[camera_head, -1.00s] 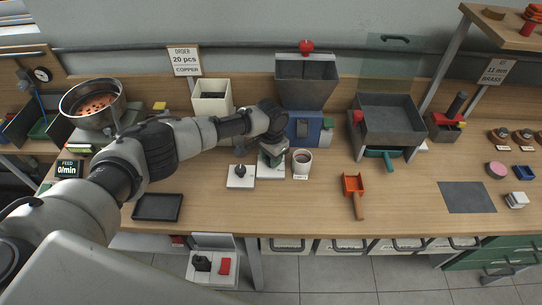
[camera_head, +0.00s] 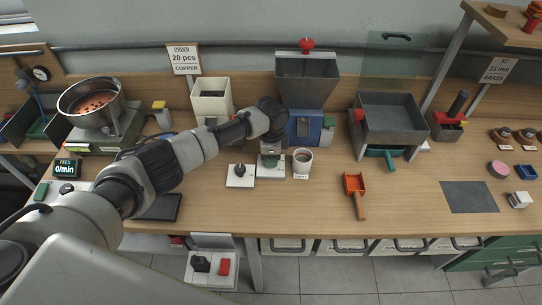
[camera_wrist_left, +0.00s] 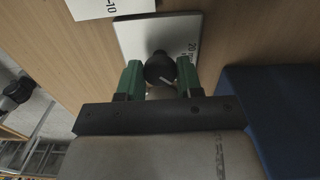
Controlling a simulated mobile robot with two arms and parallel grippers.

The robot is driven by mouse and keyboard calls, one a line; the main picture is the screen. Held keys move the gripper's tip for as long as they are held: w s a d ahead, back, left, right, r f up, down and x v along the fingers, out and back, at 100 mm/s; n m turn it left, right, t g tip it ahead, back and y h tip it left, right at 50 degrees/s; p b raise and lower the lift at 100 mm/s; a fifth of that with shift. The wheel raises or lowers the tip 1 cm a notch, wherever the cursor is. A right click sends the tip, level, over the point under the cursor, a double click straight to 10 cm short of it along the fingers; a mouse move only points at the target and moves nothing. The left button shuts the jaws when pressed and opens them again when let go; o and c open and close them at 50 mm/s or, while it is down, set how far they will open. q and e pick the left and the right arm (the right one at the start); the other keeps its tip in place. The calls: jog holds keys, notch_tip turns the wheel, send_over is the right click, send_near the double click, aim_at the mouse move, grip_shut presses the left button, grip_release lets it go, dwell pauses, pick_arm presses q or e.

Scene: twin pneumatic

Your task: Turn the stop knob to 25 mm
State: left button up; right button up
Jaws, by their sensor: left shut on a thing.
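The stop knob (camera_wrist_left: 159,68) is black and round with a pale mark. It stands on a light plate (camera_wrist_left: 135,42) whose printed label seems to read 20 mm. My left gripper (camera_wrist_left: 160,80) has its green fingers on either side of the knob and is shut on it. In the head view, my left gripper (camera_head: 270,160) is over the light plate (camera_head: 271,173), in front of the blue block. The knob is hidden there by the gripper. I cannot read the exact setting. My right gripper is not in view.
A second black knob (camera_head: 240,170) on a white plate stands just left of the gripper. A cup (camera_head: 302,161) stands close on the right. The blue block (camera_head: 304,128) and the grey hopper (camera_head: 306,80) rise behind. The bench front is mostly clear.

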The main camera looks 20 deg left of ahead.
pick_arm(q)
jog(key=shift+r+m, duration=0.1)
jog(key=shift+m, duration=1.4)
jog(key=o, duration=0.9)
notch_tip(320, 180, up, 11)
jog(key=shift+f+b, duration=0.1)
jog(key=shift+b, duration=0.85)
jog(key=shift+f, duration=0.1)
